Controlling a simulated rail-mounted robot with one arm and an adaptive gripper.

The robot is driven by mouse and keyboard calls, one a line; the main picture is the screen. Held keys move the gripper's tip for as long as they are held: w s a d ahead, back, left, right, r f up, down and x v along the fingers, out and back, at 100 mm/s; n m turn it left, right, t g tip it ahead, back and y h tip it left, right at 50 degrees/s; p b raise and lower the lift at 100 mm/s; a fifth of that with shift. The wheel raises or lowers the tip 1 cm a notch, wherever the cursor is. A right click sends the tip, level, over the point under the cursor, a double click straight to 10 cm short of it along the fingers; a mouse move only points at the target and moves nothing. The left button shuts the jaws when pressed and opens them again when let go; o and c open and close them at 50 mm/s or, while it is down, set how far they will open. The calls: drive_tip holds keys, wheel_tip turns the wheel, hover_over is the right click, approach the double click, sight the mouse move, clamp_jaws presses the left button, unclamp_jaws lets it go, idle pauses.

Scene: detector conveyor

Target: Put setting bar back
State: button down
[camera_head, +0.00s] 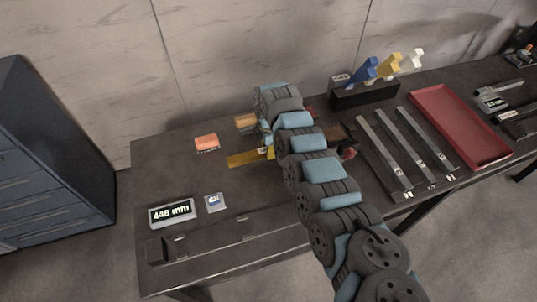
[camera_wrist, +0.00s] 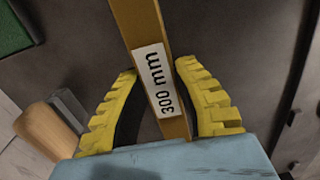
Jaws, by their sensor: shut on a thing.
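A brass-coloured setting bar, labelled "300 mm", is held in my gripper (camera_wrist: 157,72). In the wrist view the bar (camera_wrist: 134,22) runs between the two yellow ribbed fingers, which are shut on it. In the head view one end of the bar (camera_head: 243,159) sticks out to the left of my gripper (camera_head: 268,153), over the dark table; the rest is hidden by my arm. I cannot tell whether it touches the table. A holder (camera_head: 396,184) with several grey bars lies to the right of my arm.
A "448 mm" display (camera_head: 172,213) and a small bluish-white block (camera_head: 215,202) are at front left, near a long dark fixture (camera_head: 205,246). An orange block (camera_head: 207,142) lies farther back. A red tray (camera_head: 447,104) and a tool stand (camera_head: 362,97) are right.

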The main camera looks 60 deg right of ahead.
drive_tip(key=shift+w+d+f, duration=0.25)
drive_tip(key=shift+w+d, duration=0.05)
wheel_tip(320, 180, down, 3)
drive_tip(key=shift+s+a+b, duration=0.1)
drive_tip(key=shift+s+b, duration=0.05)
drive_tip(key=shift+b, duration=0.45)
drive_tip(key=shift+f, duration=0.1)
drive_tip(key=c, duration=1)
unclamp_jaws()
drive_tip(key=shift+o, duration=0.2)
wheel_tip(320, 180, up, 12)
drive_tip(key=shift+r+p, duration=0.15)
drive_tip(key=shift+p, duration=0.8)
